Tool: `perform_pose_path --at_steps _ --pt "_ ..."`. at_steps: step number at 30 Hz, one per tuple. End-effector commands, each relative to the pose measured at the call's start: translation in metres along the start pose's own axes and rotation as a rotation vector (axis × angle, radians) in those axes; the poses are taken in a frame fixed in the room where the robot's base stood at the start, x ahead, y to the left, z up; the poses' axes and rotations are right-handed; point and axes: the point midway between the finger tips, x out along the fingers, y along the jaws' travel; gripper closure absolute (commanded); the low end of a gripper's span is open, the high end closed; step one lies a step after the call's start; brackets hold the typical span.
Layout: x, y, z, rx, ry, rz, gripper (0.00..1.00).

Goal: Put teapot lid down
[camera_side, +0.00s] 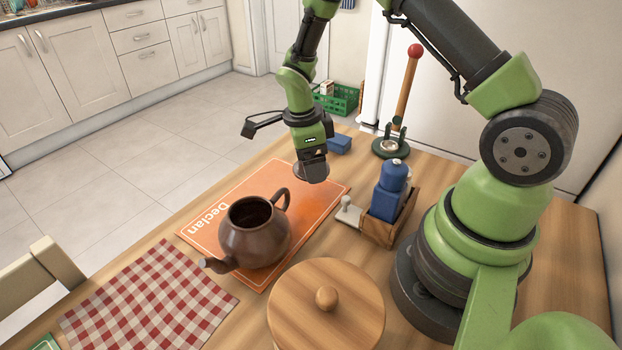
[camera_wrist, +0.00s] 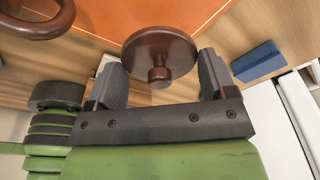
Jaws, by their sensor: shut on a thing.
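The brown teapot (camera_side: 254,236) stands open-topped on the orange mat (camera_side: 242,191) marked "Declan". Part of its handle shows in the wrist view (camera_wrist: 38,22). My gripper (camera_side: 313,160) is above the mat's far right part, behind and right of the teapot. In the wrist view my gripper (camera_wrist: 160,90) has its two fingers on either side of the knob of the brown teapot lid (camera_wrist: 158,48). The lid also shows under the gripper in the side view (camera_side: 311,173). Whether the lid touches the mat or hangs just above it, I cannot tell.
A wooden caddy (camera_side: 379,231) with a blue bottle (camera_side: 390,190) stands right of the mat. A round wooden lid (camera_side: 300,305) is in front, and a checked cloth (camera_side: 150,300) lies left. A blue block (camera_side: 340,144) and a stand with a red-topped rod (camera_side: 390,148) are behind.

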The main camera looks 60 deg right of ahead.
Motion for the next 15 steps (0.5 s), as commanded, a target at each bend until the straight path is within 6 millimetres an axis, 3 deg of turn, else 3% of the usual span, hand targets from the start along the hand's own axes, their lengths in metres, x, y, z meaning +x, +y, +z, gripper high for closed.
perform_pose_path --at_steps 9,15 --pt "0.042 0.000 0.006 -0.002 0.001 0.001 0.46" --pt "0.046 0.000 0.007 -0.003 -0.001 -0.002 0.46"
